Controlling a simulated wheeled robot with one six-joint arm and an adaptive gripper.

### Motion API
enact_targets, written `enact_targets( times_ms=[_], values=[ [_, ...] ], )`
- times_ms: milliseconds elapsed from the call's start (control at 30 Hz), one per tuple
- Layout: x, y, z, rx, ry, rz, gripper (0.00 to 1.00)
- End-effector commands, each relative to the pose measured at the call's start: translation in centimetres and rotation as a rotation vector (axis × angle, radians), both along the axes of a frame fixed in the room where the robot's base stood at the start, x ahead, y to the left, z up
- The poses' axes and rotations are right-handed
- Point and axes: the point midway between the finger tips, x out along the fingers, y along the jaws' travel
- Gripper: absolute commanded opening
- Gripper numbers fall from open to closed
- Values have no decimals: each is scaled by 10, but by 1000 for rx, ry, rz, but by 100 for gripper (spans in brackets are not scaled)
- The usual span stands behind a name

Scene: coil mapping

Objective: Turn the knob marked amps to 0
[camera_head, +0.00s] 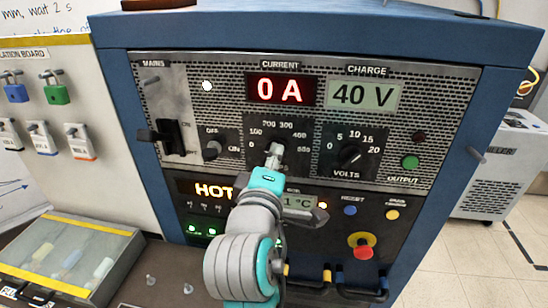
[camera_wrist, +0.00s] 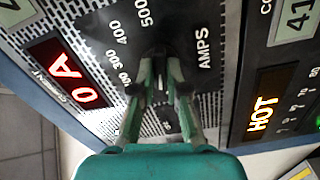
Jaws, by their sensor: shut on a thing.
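The amps knob (camera_wrist: 159,54) is black and sits on the dial marked AMPS in the wrist view. My gripper (camera_wrist: 160,76) is shut on it, one green finger on each side. In the head view my gripper (camera_head: 273,152) covers most of the knob, in front of the dial with marks from 0 to 500. The knob's pointer is hard to make out between the fingers. The red current display (camera_head: 280,90) reads 0 A; it also shows in the wrist view (camera_wrist: 66,75).
The volts knob (camera_head: 349,156) is right of my gripper, and the OFF/ON knob (camera_head: 213,148) is left. The charge display (camera_head: 364,96) reads 40 V. A HOT display (camera_head: 212,190) and several buttons lie below. A clear-lidded box (camera_head: 60,255) stands at lower left.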

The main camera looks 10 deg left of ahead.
Motion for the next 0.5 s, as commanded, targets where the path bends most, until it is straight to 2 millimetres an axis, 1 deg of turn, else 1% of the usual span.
enact_targets(
  times_ms=[200, 500],
  values=[
    [0, 0, -2, -139, 4, 0, 0],
    [0, 0, -2, -239, 4, 0, 0]
  ],
)
